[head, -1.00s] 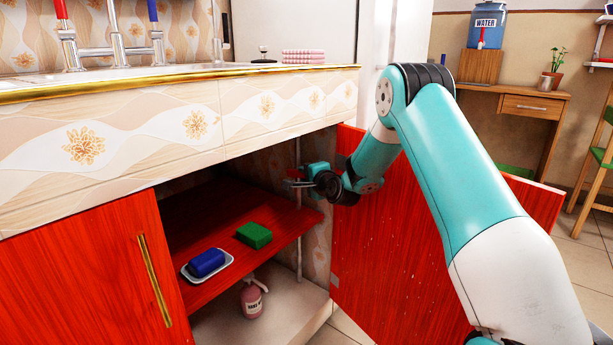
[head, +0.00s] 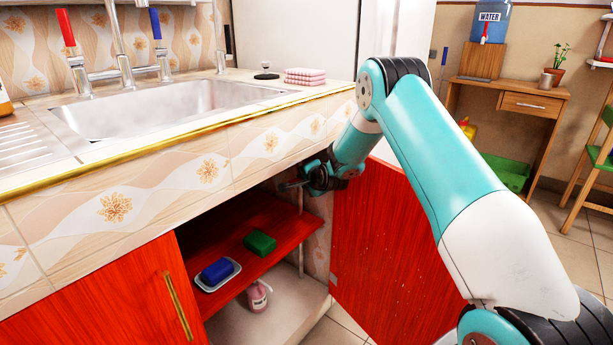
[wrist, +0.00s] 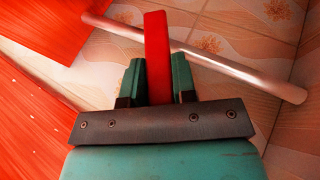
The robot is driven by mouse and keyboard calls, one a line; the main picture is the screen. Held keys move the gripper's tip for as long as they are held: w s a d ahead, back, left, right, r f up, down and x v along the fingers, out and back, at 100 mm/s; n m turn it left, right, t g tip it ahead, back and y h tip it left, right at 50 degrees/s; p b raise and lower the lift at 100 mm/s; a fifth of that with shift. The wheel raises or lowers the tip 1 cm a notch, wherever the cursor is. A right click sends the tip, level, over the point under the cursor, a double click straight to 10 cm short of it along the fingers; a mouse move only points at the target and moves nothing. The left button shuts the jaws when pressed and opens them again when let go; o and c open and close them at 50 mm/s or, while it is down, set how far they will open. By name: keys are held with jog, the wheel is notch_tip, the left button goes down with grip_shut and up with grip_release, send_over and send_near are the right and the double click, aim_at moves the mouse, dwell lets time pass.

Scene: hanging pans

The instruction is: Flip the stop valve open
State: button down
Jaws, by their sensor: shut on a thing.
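The stop valve's red lever (wrist: 157,35) stands between my gripper's two teal fingers in the wrist view. My gripper (wrist: 157,82) is shut on this lever, with one finger on each side. The pale metal pipe (wrist: 245,80) runs at a slant behind the lever and crosses it at an angle. In the head view my gripper (head: 290,185) is inside the open cupboard, just under the counter. The pipe also shows there (head: 301,255), running down past the shelf. The valve body is hidden, and I cannot make out the lever in the head view.
A red shelf (head: 235,285) below my gripper holds a green sponge (head: 260,243) and a blue one on a dish (head: 218,270). A pink bottle (head: 257,297) stands beneath. The open red door (head: 385,250) is beside my arm. The counter edge (head: 200,135) is above.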

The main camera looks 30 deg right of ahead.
jog(key=shift+a, duration=0.1)
jog(key=c, duration=0.9)
grip_release()
jog(key=shift+s+r, duration=0.2)
jog(key=shift+s, duration=0.1)
jog(key=p+v, duration=0.3)
jog(key=v, duration=1.3)
jog(key=shift+s+r+p, duration=0.1)
jog(key=shift+s+p, duration=0.2)
